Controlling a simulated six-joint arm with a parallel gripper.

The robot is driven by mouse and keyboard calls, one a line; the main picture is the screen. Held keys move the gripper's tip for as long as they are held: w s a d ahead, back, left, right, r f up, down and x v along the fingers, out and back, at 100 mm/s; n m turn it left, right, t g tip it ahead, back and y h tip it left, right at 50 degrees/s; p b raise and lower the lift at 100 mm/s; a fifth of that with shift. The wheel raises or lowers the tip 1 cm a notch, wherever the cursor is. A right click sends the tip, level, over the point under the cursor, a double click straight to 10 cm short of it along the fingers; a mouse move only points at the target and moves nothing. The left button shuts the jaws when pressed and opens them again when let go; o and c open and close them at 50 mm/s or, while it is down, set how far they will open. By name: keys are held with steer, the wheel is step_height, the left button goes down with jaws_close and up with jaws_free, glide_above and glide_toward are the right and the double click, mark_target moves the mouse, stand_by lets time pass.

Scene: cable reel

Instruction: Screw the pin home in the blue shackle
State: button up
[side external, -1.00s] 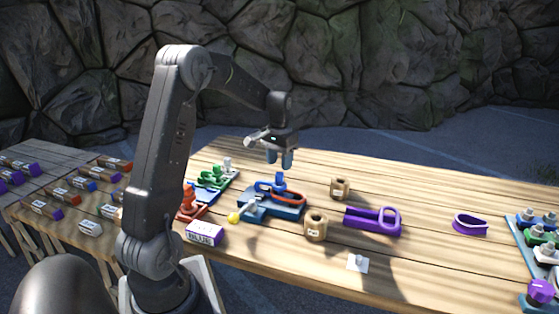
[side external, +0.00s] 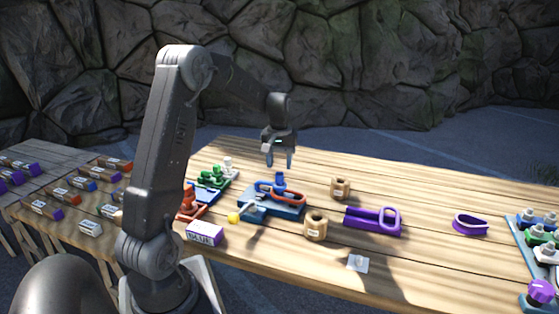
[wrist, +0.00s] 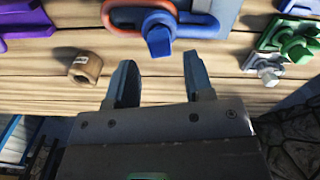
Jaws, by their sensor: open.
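The blue shackle (side external: 262,188) lies on a blue block (side external: 287,211) in the middle of the table, together with an orange-red loop (side external: 293,198). A blue pin head (side external: 279,181) stands up at the shackle. In the wrist view, the blue shackle (wrist: 196,24) and the square blue pin head (wrist: 159,41) show near the top edge, beyond my fingertips. My gripper (side external: 279,163) is open and empty, in the air above the shackle. In the wrist view, its two fingers (wrist: 158,70) are well apart. How deep the pin sits is hidden.
A purple shackle-like piece (side external: 373,220) and two tan nuts (side external: 316,226) (side external: 340,188) lie to the right. Green pieces (side external: 211,177), red pieces (side external: 189,203) and a yellow ball (side external: 234,217) are to the left. A white card (side external: 357,262) lies in front.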

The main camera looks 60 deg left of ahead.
mark_target(280, 174)
steer(key=shift+f, duration=2.15)
jaws_close()
steer(key=shift+m, duration=0.3)
